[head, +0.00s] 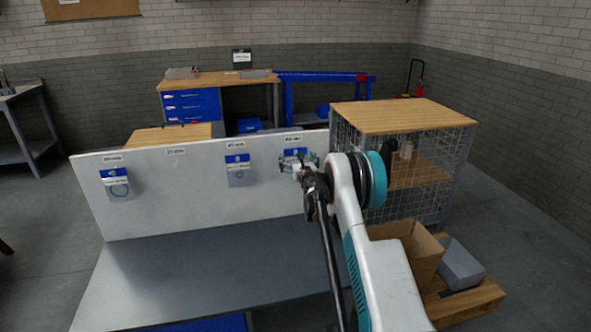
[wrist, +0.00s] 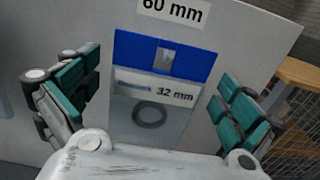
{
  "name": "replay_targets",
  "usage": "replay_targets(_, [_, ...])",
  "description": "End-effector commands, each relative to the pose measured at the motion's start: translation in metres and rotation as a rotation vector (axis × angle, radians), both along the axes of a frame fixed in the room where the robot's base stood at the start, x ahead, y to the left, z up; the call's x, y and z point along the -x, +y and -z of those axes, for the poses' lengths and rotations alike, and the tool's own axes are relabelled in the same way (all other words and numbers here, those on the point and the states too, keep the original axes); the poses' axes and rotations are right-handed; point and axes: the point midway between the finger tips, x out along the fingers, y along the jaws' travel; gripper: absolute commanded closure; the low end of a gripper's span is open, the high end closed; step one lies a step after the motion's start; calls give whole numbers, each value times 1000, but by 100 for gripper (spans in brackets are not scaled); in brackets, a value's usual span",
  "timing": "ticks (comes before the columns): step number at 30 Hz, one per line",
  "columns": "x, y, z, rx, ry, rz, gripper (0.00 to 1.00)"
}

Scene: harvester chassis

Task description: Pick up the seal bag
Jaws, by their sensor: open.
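A clear seal bag (wrist: 152,88) with a blue header hangs on the white board, under a "60 mm" label. Its own label reads "32 mm", and a dark ring shows inside. In the head view its blue header (head: 294,152) shows, with the rest largely hidden by my gripper (head: 302,165). In the wrist view my gripper (wrist: 158,98) is open, with teal-padded fingers left and right of the bag, apart from it. Two other seal bags hang on the board, one at the left (head: 116,184) and one nearer the middle (head: 238,170).
The white board (head: 205,205) stands upright along the back of a grey bench (head: 200,275). One labelled spot on the board holds no bag. A mesh cage with a wooden top (head: 400,116) stands at the right. A cardboard box (head: 425,255) and a grey box (head: 460,263) sit below it.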

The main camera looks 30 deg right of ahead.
Motion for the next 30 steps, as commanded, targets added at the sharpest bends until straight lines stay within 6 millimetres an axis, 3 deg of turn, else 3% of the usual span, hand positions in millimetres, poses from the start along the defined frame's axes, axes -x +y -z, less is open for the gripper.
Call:
replay_targets(3, [0, 0, 0, 0, 0, 0, 0])
replay_targets(8, [0, 0, 0, 0, 0, 0, 34])
replay_targets(9, [0, 0, 0, 0, 0, 0, 37])
replay_targets(20, [0, 0, -1, 0, 0, 0, 37])
replay_targets(27, [0, 0, -19, 0, 1, -1, 37])
replay_targets(30, [14, 4, -17, 0, 1, -1, 37])
